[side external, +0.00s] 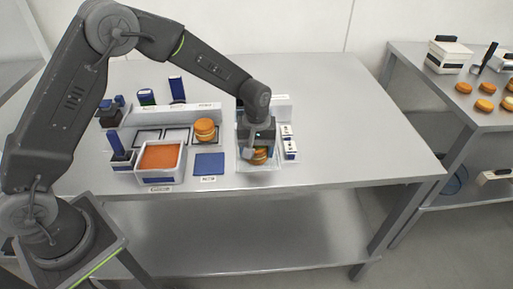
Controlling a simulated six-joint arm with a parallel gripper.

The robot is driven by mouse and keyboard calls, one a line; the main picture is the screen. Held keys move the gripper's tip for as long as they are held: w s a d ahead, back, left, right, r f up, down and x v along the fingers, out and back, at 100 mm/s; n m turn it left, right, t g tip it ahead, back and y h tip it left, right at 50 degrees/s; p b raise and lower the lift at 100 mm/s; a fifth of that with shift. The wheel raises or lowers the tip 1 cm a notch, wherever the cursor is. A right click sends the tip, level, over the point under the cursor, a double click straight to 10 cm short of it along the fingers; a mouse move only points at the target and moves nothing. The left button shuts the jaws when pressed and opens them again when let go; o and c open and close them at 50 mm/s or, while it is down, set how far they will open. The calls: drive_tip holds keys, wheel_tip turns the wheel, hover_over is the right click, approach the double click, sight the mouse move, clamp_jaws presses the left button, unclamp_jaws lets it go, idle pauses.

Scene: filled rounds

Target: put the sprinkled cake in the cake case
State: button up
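An orange-brown round cake with a pale filling band (259,157) is in a shallow, pale, clear-looking case (245,167) at the right of the work area. My gripper (257,150) points down into this case, right at the cake, and hides its upper part. I cannot tell whether the fingers hold the cake or are only beside it. A second round cake (205,127) stands on the left, near the dark tiles. Sprinkles are too small to make out on either cake.
A white bin with orange contents (162,180) stands at the front left, beside a flat blue mat (209,164). Small white-and-blue boxes (289,149) stand right of the case. Blue and black items stand at back left. The table's right half is clear.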

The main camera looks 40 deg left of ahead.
drive_tip(key=o, duration=0.4)
drive_tip(key=shift+r, duration=0.15)
drive_tip(key=s+a+r+m+t, duration=0.1)
drive_tip(key=s+r, duration=0.1)
drive_tip(key=r, duration=0.7)
drive_tip(key=s+a+r+m, duration=0.1)
drive_tip(key=s+r, duration=0.2)
drive_tip(key=r, duration=0.6)
drive_tip(key=s+a+r+m+t, duration=0.1)
drive_tip(key=s+m, duration=0.1)
drive_tip(key=s, duration=0.5)
drive_tip(key=s+a+r+m+t, duration=0.1)
drive_tip(key=s+a+m+t, duration=0.1)
drive_tip(key=s, duration=0.5)
drive_tip(key=s+a+r+m+t, duration=0.1)
drive_tip(key=s+r+m, duration=0.1)
drive_tip(key=s, duration=0.5)
drive_tip(key=shift+s+a+r+t, duration=0.1)
drive_tip(key=shift+s+a+t, duration=0.15)
drive_tip(key=shift+s+t, duration=0.05)
